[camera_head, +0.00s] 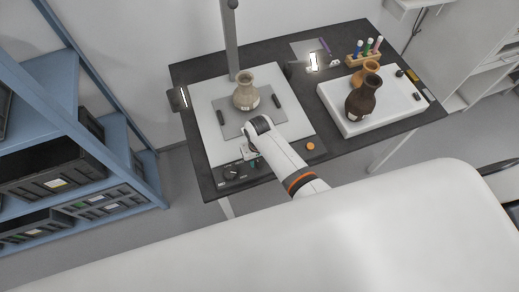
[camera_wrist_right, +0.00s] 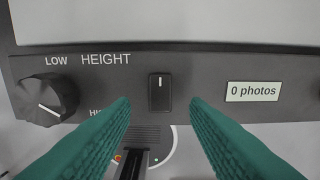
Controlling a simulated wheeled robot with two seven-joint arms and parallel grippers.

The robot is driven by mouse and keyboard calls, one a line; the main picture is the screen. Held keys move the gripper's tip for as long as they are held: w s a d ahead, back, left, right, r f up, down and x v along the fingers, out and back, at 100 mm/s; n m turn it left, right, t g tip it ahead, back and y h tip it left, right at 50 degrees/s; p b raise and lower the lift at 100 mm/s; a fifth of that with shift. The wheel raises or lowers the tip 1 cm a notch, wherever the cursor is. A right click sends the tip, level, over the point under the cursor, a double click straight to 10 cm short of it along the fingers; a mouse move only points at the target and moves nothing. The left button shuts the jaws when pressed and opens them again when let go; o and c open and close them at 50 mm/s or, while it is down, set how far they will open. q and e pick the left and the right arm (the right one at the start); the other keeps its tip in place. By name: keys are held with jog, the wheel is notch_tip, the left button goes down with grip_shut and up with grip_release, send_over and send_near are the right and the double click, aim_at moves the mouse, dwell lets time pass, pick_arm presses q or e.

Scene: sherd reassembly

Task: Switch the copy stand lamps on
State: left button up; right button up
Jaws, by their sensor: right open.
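The copy stand has a white baseboard (camera_head: 207,130), a grey column (camera_head: 230,45) and a dark control panel along its front edge (camera_head: 232,172). In the right wrist view the panel shows a black rocker switch (camera_wrist_right: 160,92) with a white line near its top. My right gripper (camera_wrist_right: 159,104) is open and empty, its teal fingertips either side of the switch and just below it in the picture. In the head view my right gripper (camera_head: 252,162) is partly hidden by its wrist. Lamps stand left (camera_head: 179,98) and right (camera_head: 314,62); I cannot tell whether they are lit. My left gripper is out of view.
A height knob (camera_wrist_right: 42,98) is left of the switch; a "0 photos" display (camera_wrist_right: 253,91) is right. A pale vase (camera_head: 246,97) stands on the grey mat. A dark vase (camera_head: 363,98) and an orange one stand on a white block (camera_head: 345,124). Blue shelving (camera_head: 145,165) is left.

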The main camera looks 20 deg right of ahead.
aim_at(259, 165)
notch_tip(259, 165, up, 10)
dwell(0.3)
dwell(0.4)
jog(key=s+d+r+n+t, duration=0.15)
jog(key=s+d+r, duration=0.3)
jog(key=s, duration=0.55)
jog(key=s+d+r+t, duration=0.25)
jog(key=s+r, duration=0.25)
jog(key=s, duration=0.5)
notch_tip(259, 165, down, 34)
jog(key=s+g+b, duration=0.1)
jog(key=g+b, duration=0.1)
jog(key=b, duration=0.5)
jog(key=s+d+f+g+b, duration=0.1)
jog(key=s+d+f+b, duration=0.2)
jog(key=s+f, duration=1.3)
notch_tip(259, 165, down, 3)
jog(key=shift+f+b, duration=0.2)
jog(key=shift+b, duration=0.5)
